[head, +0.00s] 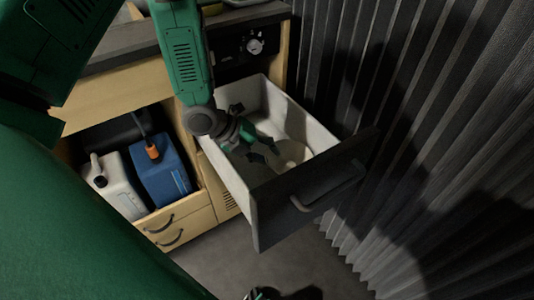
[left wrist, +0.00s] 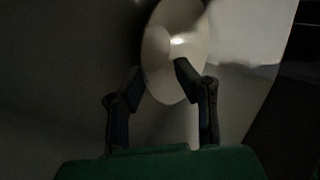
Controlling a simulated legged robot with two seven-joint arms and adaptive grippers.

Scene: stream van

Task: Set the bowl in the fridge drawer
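The fridge drawer (head: 258,215) is pulled out, a pale bin with a dark front and a bar handle. The bowl (head: 292,152), cream-coloured, is inside it, toward the front and partly hidden by the drawer wall and my gripper. My left gripper (head: 262,148) reaches down into the drawer beside the bowl. In the left wrist view the bowl (left wrist: 160,48) is just beyond the fingertips, which stand apart; one finger overlaps it in the picture. I cannot tell whether they touch. Part of my right gripper (head: 262,294) shows at the bottom edge, its fingers unclear.
A blue container (head: 163,178) and a white jug (head: 118,188) stand in an open cabinet compartment left of the drawer. A dark pleated curtain (head: 430,130) hangs close on the right. Grey floor (head: 235,255) is clear in front of the drawer.

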